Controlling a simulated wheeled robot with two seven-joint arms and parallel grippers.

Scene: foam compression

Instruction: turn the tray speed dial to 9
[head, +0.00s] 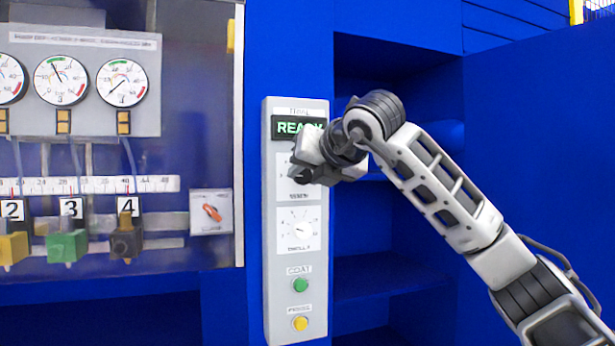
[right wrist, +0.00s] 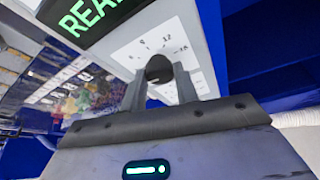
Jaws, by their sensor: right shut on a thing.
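A tall grey control panel (head: 267,230) stands upright on the blue machine front in the head view. Its upper dial plate (head: 282,160) is mostly hidden by my right gripper (head: 301,174). In the right wrist view the dark round knob (right wrist: 159,68) of this dial sits between the two fingers of my right gripper (right wrist: 161,88), which is shut on it. Numbers ring the knob on the white plate (right wrist: 130,52), but the pointer's setting cannot be told. Labels are too blurred to read surely. My left gripper is not in view.
A lit READY display (head: 288,127) is above. A lower dial (head: 302,230), a green button (head: 300,285) and a yellow button (head: 300,324) are below. Gauges (head: 61,80), coloured valves (head: 67,245) and an orange switch (head: 211,212) are at left. Blue open shelves (head: 385,240) are right.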

